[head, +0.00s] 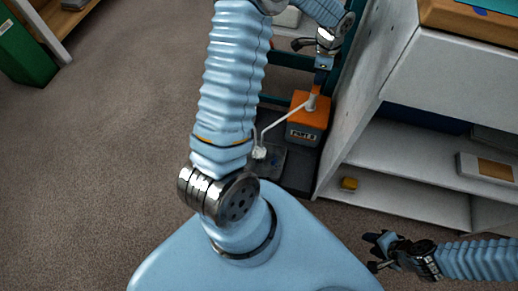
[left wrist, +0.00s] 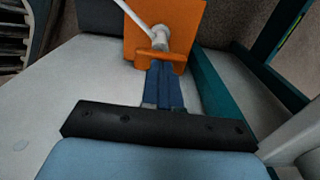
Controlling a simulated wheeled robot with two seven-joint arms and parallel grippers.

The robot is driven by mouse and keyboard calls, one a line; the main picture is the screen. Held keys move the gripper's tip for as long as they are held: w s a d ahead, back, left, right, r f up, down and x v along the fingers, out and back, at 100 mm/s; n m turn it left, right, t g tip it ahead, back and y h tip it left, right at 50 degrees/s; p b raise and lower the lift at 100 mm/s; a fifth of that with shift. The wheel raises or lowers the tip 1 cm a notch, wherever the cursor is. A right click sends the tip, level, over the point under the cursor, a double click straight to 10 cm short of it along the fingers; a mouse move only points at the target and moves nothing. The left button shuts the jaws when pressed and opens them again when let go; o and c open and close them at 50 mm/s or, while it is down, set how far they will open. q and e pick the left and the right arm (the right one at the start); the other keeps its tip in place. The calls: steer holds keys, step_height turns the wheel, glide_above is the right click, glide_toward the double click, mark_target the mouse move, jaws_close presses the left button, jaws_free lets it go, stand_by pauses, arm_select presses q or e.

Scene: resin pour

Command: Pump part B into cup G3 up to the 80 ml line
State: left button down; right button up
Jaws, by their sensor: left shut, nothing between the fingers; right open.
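The orange part B container (head: 308,122), labelled "PART B", stands on a low dark surface beside the white shelf unit. A pale pump head (head: 312,102) sits on its top, and a thin white spout tube (head: 283,120) runs left and down. A small whitish object (head: 259,152) is at the tube's end; I cannot tell whether it is cup G3, and no 80 ml line is legible. My left gripper (head: 320,80) is shut and empty, pointing down just above the pump head. In the left wrist view its blue fingers (left wrist: 162,72) reach an orange piece by the pump head (left wrist: 160,38); contact is unclear. My right gripper (head: 378,252) is open and empty at lower right.
Teal frame bars (left wrist: 215,95) run close beside the left fingers. Open carpet (head: 110,130) lies to the left.

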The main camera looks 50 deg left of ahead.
arm_select(q)
step_height(320, 180, up, 6)
steer(key=p, duration=0.4)
steer(key=shift+r+p, duration=0.15)
steer(key=shift+p, duration=0.2)
steer(key=shift+s+f, duration=0.1)
steer(key=shift+f, duration=0.1)
